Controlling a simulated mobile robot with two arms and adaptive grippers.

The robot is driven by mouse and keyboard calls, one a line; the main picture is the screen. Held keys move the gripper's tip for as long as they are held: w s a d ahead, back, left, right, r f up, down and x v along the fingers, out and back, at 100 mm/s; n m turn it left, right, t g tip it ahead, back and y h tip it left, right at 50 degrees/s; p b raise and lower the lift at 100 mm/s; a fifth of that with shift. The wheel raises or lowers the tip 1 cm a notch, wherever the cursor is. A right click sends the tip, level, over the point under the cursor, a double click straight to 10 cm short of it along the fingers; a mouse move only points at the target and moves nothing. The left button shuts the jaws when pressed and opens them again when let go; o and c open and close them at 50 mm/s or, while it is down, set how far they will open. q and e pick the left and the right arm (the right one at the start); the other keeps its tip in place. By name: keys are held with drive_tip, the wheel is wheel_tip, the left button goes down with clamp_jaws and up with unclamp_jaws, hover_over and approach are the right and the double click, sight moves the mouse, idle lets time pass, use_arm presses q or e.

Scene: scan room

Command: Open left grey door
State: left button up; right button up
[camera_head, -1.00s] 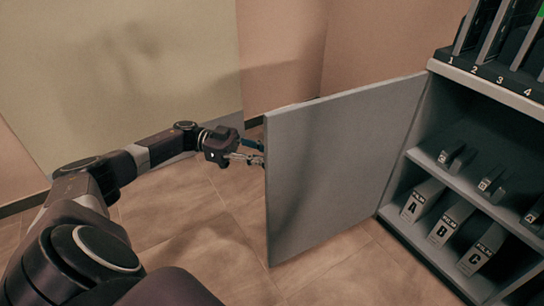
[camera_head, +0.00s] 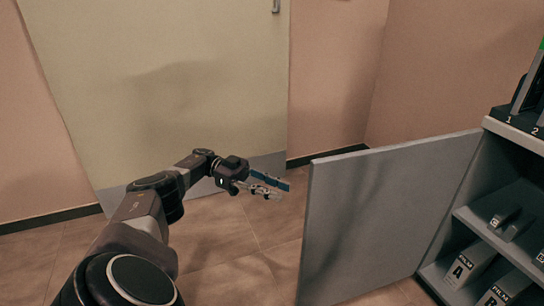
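The left grey door (camera_head: 385,215) of the cabinet stands swung wide open to the left, showing its flat face. Its free edge is toward the middle of the picture. My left gripper (camera_head: 272,186) is to the left of that edge, with a visible gap between its fingertips and the door. Its two fingers, one with a blue part, look apart and nothing is between them. My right gripper is out of view.
The open cabinet (camera_head: 462,216) at the right holds boxes marked with letters (camera_head: 461,271) on its lower shelf and small items above. A pale door (camera_head: 160,90) is in the wall behind. Tiled floor is free around my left arm.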

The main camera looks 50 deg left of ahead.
use_arm(q)
drive_tip(key=shift+s+a+r, duration=0.1)
drive_tip(key=shift+s+a, duration=0.1)
drive_tip(key=shift+a, duration=0.3)
drive_tip(key=shift+s, duration=0.1)
idle(0.4)
